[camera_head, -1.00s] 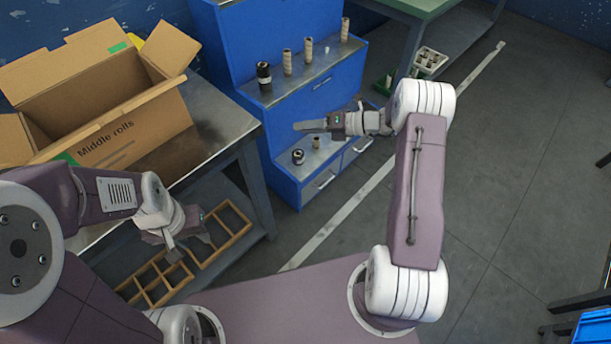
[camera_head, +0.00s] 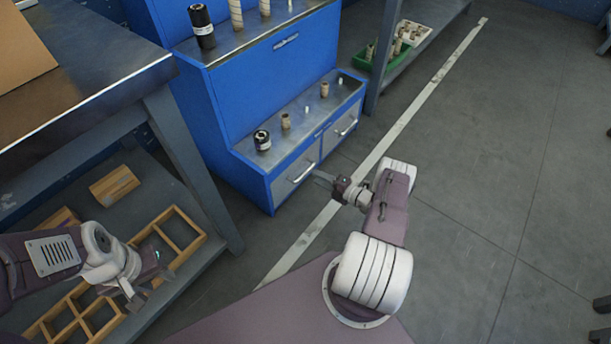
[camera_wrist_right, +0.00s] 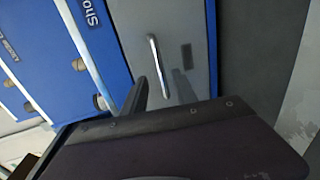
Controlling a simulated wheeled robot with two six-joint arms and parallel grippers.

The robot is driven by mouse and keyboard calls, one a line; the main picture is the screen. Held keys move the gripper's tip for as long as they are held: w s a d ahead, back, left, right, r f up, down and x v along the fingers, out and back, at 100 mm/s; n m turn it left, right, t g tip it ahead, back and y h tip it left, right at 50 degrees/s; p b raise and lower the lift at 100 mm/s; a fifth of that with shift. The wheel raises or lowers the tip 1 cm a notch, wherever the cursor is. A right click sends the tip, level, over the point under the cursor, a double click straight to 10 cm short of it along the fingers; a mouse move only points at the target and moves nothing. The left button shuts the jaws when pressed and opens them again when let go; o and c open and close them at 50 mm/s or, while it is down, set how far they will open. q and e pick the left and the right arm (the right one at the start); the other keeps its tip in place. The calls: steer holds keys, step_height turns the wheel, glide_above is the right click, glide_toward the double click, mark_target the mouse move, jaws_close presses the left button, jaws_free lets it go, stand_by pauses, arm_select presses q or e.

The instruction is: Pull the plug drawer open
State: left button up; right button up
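The blue cabinet's bottom row has two grey-fronted drawers with bar handles: a left drawer (camera_head: 296,174) and a right drawer (camera_head: 343,126). Both look shut; I cannot read which is the plug drawer. My right gripper (camera_head: 324,181) is low in front of the left drawer, close to its right end. My left gripper (camera_head: 150,284) is open and empty over the wooden divider.
Rolls, including a black one (camera_head: 262,140), stand on the cabinet's lower ledge (camera_head: 300,125). A metal table (camera_head: 90,80) is at left, with a wooden divider (camera_head: 185,240) on its shelf. A green tray (camera_head: 362,60) is behind right.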

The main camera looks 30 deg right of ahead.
mark_target(306, 171)
steer(key=b+x, duration=0.3)
steer(key=x, duration=0.3)
steer(key=shift+w+a+f, duration=0.1)
steer(key=shift+w+a, duration=0.05)
steer(key=shift+w, duration=0.2)
steer(key=shift+c, duration=0.3)
jaws_close()
stand_by(0.7)
